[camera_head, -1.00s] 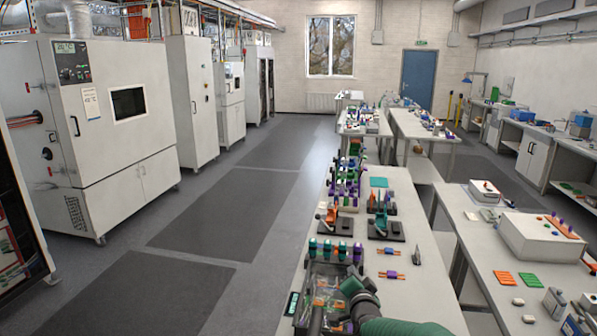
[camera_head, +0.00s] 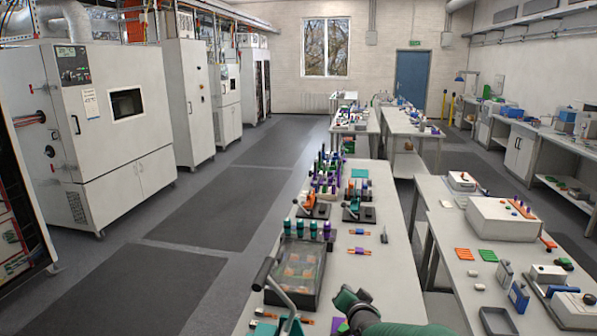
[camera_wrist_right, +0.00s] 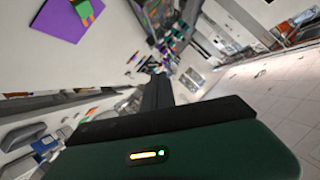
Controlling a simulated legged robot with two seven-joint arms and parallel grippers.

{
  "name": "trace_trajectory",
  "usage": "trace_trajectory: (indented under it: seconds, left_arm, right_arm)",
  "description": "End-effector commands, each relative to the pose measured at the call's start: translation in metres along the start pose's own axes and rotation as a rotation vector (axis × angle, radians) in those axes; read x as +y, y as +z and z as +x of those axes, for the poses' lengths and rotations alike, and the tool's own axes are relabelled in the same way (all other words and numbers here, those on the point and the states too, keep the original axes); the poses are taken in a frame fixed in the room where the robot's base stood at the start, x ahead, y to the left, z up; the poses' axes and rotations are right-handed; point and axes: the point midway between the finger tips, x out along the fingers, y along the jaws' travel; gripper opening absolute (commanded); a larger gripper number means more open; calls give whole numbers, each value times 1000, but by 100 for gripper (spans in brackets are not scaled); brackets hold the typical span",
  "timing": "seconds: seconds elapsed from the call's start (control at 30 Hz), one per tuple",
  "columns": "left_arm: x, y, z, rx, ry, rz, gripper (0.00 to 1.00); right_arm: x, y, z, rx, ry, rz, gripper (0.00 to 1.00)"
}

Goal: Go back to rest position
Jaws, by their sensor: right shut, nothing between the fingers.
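My right gripper (camera_head: 346,300) is at the bottom of the head view, at the end of my green right arm, over the near end of the long workbench (camera_head: 385,275). In the right wrist view its dark fingers (camera_wrist_right: 158,88) are together with nothing between them. My left gripper is not in view. No rest position is marked in either view.
A clear-lidded box (camera_head: 296,268) and a lever device (camera_head: 283,300) stand close left of my right gripper. A purple piece (camera_wrist_right: 58,18) lies on the bench. A second bench holds a white box (camera_head: 500,222). The floor aisle (camera_head: 225,210) at left is clear.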

Motion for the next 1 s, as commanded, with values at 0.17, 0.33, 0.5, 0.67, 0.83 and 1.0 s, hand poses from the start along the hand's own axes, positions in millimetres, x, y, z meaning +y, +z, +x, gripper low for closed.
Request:
trace_trajectory:
  seconds: [0.17,0.33,0.5,0.67,0.83,1.0]
  left_arm:
    - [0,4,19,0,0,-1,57]
    - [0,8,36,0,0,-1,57]
    - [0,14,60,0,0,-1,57]
    - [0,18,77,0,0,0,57]
    - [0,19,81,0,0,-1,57]
    - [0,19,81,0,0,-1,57]
  right_arm:
    - [32,42,-36,-149,63,-129,0]
    - [75,86,-89,-321,138,-260,0]
    - [142,148,-173,-565,242,-411,0]
    - [198,204,-265,-802,320,-518,0]
    - [220,227,-311,-916,349,-557,0]
    - [221,229,-314,-924,351,-559,0]
